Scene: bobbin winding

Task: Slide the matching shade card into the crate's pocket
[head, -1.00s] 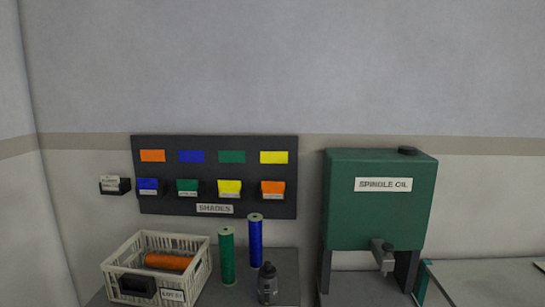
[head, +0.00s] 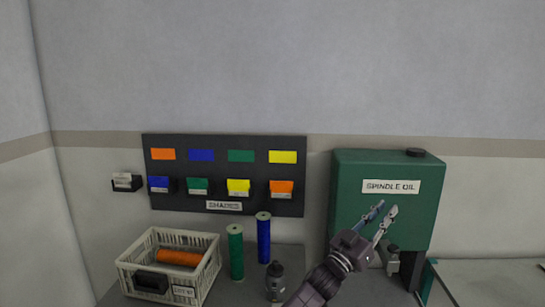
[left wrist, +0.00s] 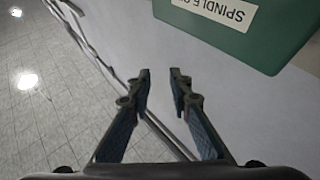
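A shade board (head: 225,205) on the wall has several colored swatches above a row of small black holders with blue, green, yellow and orange cards. The orange shade card (head: 282,187) stands in the rightmost holder. A cream crate (head: 207,270) on the bench holds an orange bobbin (head: 180,258). A black pocket (head: 151,281) on the crate's front shows no card. My left gripper (head: 385,209) is open and empty, in front of the green tank and right of the board. Its parted fingers also show in the left wrist view (left wrist: 161,76). My right gripper is not in view.
A green tank (head: 355,205) labelled SPINDLE OIL stands right of the board. Green (head: 236,252) and blue (head: 264,238) bobbins and a small dark bottle (head: 275,281) stand beside the crate. A small wall holder (head: 126,183) hangs left of the board.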

